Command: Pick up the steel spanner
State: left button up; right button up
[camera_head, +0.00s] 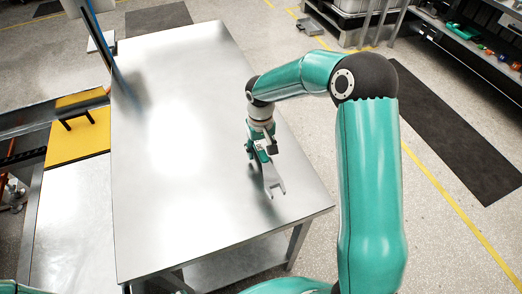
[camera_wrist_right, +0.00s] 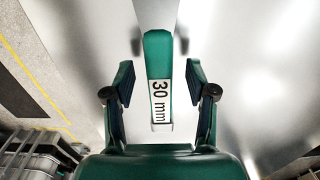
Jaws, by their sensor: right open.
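The steel spanner (camera_head: 272,181) lies on the bare metal table, its open-jaw end pointing to the table's near right corner. In the right wrist view its green handle (camera_wrist_right: 159,60) carries a white "30 mm" label and runs between the two fingers. My right gripper (camera_head: 261,150) is over the handle end and hides part of it. In the wrist view my right gripper (camera_wrist_right: 158,82) is open, with a gap on each side of the handle. My left gripper is not in view.
The steel table (camera_head: 160,200) is otherwise largely clear. A yellow panel with a black handle (camera_head: 78,140) is at its left. A blue-edged upright post (camera_head: 97,40) stands at the far left corner.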

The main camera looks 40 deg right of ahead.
aim_at(261, 149)
jog(key=shift+f, duration=0.7)
grip_shut()
jog(key=shift+r, duration=0.2)
jog(key=shift+r, duration=0.55)
notch_tip(261, 149, up, 19)
jog(key=b, duration=0.1)
jog(key=shift+f+b, duration=0.15)
jog(key=shift+b, duration=0.15)
